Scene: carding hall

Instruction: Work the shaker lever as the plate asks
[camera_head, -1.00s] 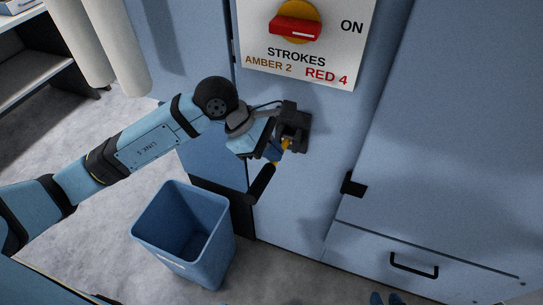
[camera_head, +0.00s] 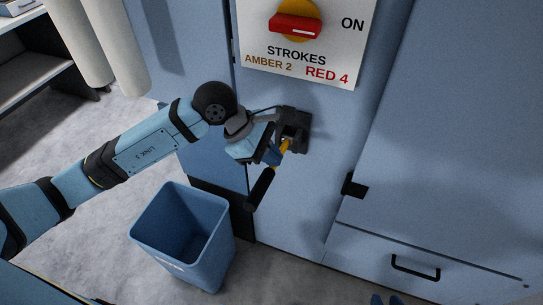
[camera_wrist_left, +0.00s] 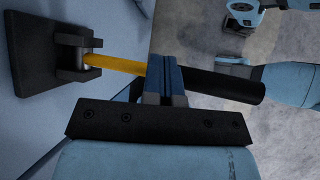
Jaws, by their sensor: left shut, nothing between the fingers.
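The plate (camera_head: 305,68) reads STROKES, AMBER 2, RED 4. Its red knob (camera_head: 295,27) sits on an amber disc, its white mark towards ON. The shaker lever, a yellow rod with a black grip (camera_head: 260,189), slants down-left from a dark bracket on the blue cabinet. It also shows in the left wrist view (camera_wrist_left: 225,86). My left gripper (camera_head: 273,153) is at the lever, its blue fingers shut with nothing between them, crossing in front of the rod beside the grip. I cannot tell whether they touch. My right gripper's blue tips (camera_head: 386,299) show at the bottom edge, apart.
An open blue bin (camera_head: 185,235) stands on the floor below my left arm. A black latch (camera_head: 354,185) and a drawer handle (camera_head: 415,267) stick out from the cabinet on the right. Shelves (camera_head: 40,65) and pale rolls (camera_head: 110,45) are at the upper left.

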